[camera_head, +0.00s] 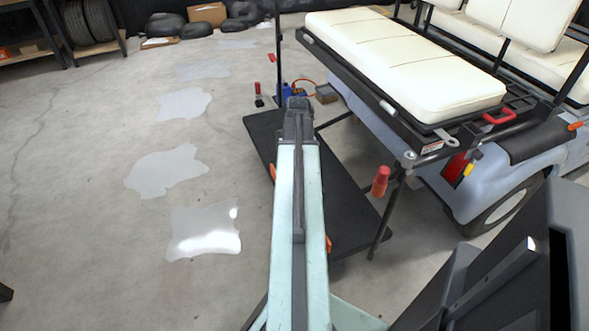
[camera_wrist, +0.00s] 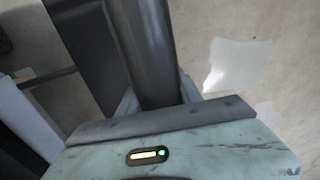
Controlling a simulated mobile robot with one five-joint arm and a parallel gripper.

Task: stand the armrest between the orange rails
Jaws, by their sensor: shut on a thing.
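My gripper (camera_wrist: 160,103) is shut on a dark rounded bar (camera_wrist: 152,45), which looks like the armrest. In the wrist view the bar runs up between the fingers and out of the top edge; its far end is out of sight. In the head view my gripper (camera_head: 298,106) is over the far part of a black platform (camera_head: 345,190), and I cannot make the held bar out clearly. Small parts of the orange rails show on the platform, one left of my arm (camera_head: 273,172) and one right of it (camera_head: 328,243). My arm hides the space between them.
A pale blue cart (camera_head: 460,190) with a cream seat (camera_head: 405,60) stands at right. A thin dark post (camera_head: 278,45) rises behind my gripper. A red-topped post (camera_head: 380,181) stands at the platform's right. A blue item (camera_head: 288,92) lies beyond. The left floor is clear.

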